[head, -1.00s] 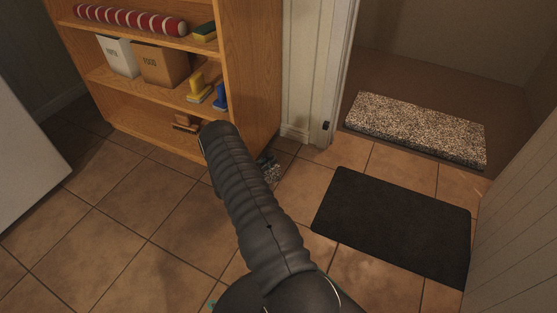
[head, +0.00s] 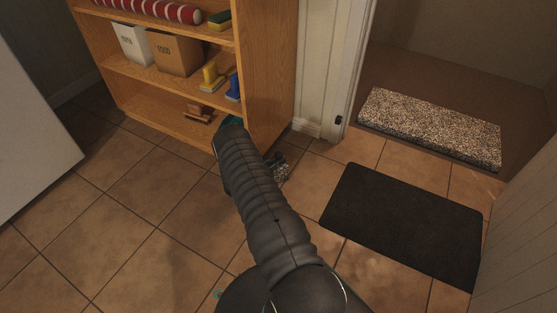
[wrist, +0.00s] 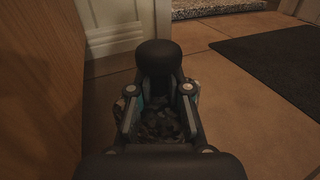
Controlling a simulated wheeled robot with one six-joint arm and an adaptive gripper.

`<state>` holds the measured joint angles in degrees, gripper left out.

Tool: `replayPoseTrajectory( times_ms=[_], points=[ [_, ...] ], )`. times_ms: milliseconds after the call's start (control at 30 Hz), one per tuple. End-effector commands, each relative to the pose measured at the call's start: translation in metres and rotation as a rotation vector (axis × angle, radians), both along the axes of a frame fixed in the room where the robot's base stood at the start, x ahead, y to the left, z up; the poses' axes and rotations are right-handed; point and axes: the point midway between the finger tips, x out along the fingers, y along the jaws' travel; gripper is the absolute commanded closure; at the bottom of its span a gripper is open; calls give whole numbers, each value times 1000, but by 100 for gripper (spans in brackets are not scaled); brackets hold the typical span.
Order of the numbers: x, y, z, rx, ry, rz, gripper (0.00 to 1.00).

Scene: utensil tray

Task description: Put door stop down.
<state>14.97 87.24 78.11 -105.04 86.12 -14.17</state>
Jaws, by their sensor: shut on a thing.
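My gripper (wrist: 159,92) is shut on the door stop (wrist: 160,125), a mottled dark grey thing seen between the fingers in the wrist view. A black rounded piece stands up just beyond the fingers; I cannot tell whether it belongs to the door stop. In the head view, a small part of the door stop (head: 282,173) shows past my arm, which hides the rest. It is low, near the shelf's right side and the door frame. I cannot tell whether it touches the floor.
A wooden shelf (head: 270,85) with boxes and brushes stands left of my gripper. The white door frame (head: 318,70) is behind it. A black mat (head: 402,222) lies to the right, with a speckled slab (head: 430,127) in the doorway. Tiled floor (head: 150,240) is clear at left.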

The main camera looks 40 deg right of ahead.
Motion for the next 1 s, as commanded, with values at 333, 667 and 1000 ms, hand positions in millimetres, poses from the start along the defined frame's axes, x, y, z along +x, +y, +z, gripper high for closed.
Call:
replayPoseTrajectory(
  times_ms=[333,667,1000],
  points=[
    [0,0,0,0,0,0,58],
    [1,20,2,0,1,4,58],
    [0,87,2,0,0,4,58]
  ],
)
